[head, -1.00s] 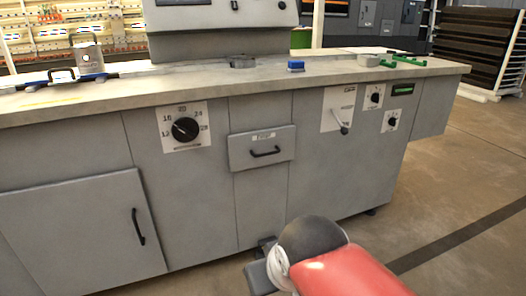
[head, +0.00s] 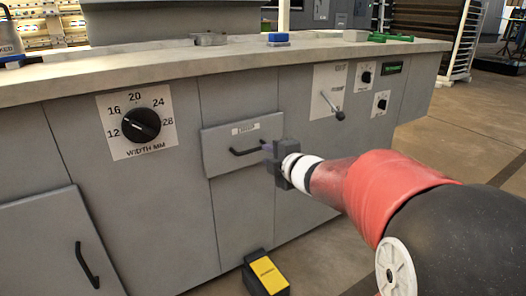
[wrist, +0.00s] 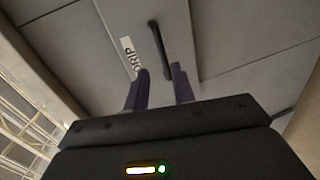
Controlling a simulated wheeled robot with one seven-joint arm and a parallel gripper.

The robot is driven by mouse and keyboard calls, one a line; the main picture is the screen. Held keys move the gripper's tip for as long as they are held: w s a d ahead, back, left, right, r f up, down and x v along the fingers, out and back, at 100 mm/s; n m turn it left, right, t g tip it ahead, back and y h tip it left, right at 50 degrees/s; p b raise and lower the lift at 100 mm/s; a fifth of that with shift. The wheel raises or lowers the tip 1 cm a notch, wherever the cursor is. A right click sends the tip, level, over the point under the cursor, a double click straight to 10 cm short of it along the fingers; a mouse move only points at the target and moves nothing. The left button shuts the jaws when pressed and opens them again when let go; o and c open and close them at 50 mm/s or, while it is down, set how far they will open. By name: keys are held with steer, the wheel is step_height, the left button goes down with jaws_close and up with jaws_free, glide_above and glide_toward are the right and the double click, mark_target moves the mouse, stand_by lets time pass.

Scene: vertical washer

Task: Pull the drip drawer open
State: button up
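The drip drawer (head: 222,157) is a grey front panel with a small label and a dark bar handle (head: 246,151), set in the middle of the grey cabinet. It looks closed or nearly flush. In the wrist view the drawer front (wrist: 140,25) shows its "DRIP" label and its handle (wrist: 159,48). My gripper (head: 266,150) is at the right end of the handle in the head view. In the wrist view my gripper (wrist: 160,88) is open, its two fingers apart, with the handle's near end between or just ahead of them. Contact cannot be told.
A width dial (head: 141,125) is left of the drawer. A lever (head: 333,107) and small knobs (head: 381,103) are to the right. A yellow-topped pedal (head: 267,274) is on the floor below. The worktop (head: 150,63) overhangs the cabinet front.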

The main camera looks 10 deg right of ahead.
mark_target(255, 150)
steer(key=shift+n+y, duration=0.4)
steer(key=shift+n, duration=0.2)
steer(key=x, duration=0.6)
steer(key=b+x, duration=0.1)
steer(key=x, duration=0.1)
steer(key=shift+w+f, duration=0.35)
jaws_close()
